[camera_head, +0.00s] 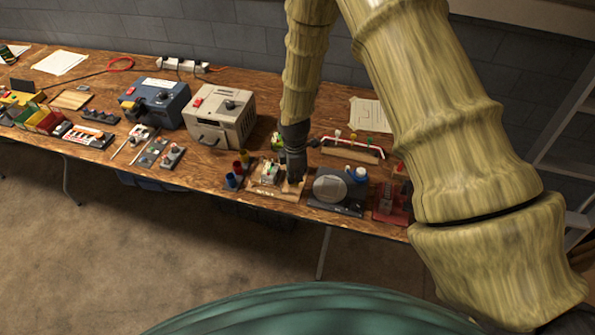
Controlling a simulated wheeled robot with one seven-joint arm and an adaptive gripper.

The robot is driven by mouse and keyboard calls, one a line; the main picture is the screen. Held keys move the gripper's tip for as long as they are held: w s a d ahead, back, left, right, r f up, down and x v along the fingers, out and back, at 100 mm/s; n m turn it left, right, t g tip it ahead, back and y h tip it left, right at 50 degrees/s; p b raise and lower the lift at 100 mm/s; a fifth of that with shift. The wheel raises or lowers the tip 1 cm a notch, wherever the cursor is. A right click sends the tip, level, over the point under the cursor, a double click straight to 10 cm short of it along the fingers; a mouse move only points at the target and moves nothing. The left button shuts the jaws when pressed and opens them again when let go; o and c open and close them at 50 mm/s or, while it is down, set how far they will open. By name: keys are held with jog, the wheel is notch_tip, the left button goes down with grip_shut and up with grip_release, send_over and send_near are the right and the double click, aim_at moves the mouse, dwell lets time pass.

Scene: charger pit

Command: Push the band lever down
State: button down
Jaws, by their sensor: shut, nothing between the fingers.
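My gripper (295,176) points down at the right part of a small wooden-based device (262,189) near the table's front edge. The device carries pale parts and has a dark label on its front. The gripper's fingers are together with nothing between them. Its tips are at or just above the right end of the base; I cannot tell whether they touch. The band lever cannot be made out for certain; the gripper covers part of the device.
Red and blue cups (231,181) stand just left of the device. A round grey disc on a dark base (330,188) and a red device (391,205) stand to the right. A red-railed wooden rack (351,152) is behind. Grey (214,118) and blue (150,104) boxes stand further left.

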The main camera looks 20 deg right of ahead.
jog(key=shift+r+p, duration=1.5)
jog(key=shift+r, duration=1.1)
jog(key=shift+f, duration=0.1)
jog(key=s+f+m+b, duration=0.4)
jog(key=s+f+m, duration=0.4)
jog(key=s+f, duration=0.7)
jog(key=s+d+f+m+b, duration=0.1)
jog(key=s+m, duration=0.3)
jog(key=s, duration=0.6)
jog(key=s+d+f+m+b, duration=0.2)
jog(key=s+m, duration=0.3)
jog(key=s, duration=0.6)
jog(key=shift+s+d+f+m+b, duration=0.15)
jog(key=shift+f+m+b, duration=0.2)
jog(key=shift+f, duration=0.55)
